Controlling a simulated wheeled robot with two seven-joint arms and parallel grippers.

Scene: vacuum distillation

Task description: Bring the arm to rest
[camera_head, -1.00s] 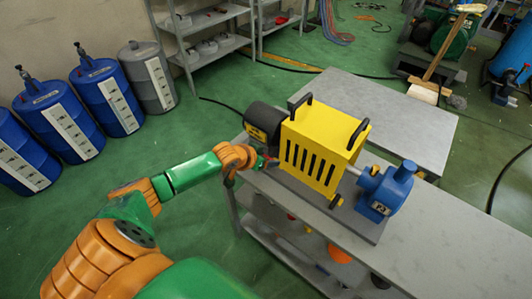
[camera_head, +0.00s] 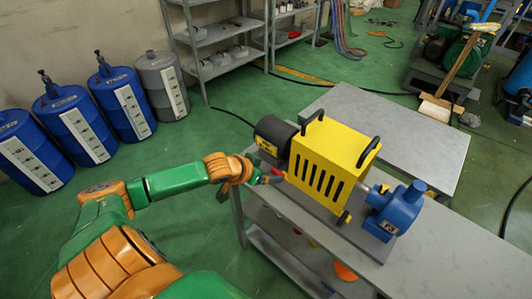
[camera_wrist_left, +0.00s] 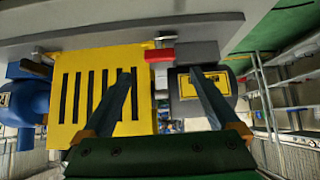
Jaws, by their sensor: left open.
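The pump unit has a yellow slotted housing (camera_head: 328,160) with black handles, a dark motor (camera_head: 273,137) at its left and a blue pump head (camera_head: 395,208) at its right. A small red lever (camera_head: 278,172) sticks out at the housing's near left side. My left gripper (camera_head: 262,179) is just left of that lever, open and apparently empty. In the left wrist view the open fingers (camera_wrist_left: 161,75) point toward the yellow housing (camera_wrist_left: 100,90) and the motor (camera_wrist_left: 205,90), with the red lever (camera_wrist_left: 160,55) between and beyond the tips. My right gripper is out of view.
The unit stands on a grey bench (camera_head: 455,250) with a lower shelf. Another grey table (camera_head: 415,130) is behind it. Blue drums (camera_head: 75,125) and a grey drum (camera_head: 160,85) line the left wall. Green floor is open between drums and bench.

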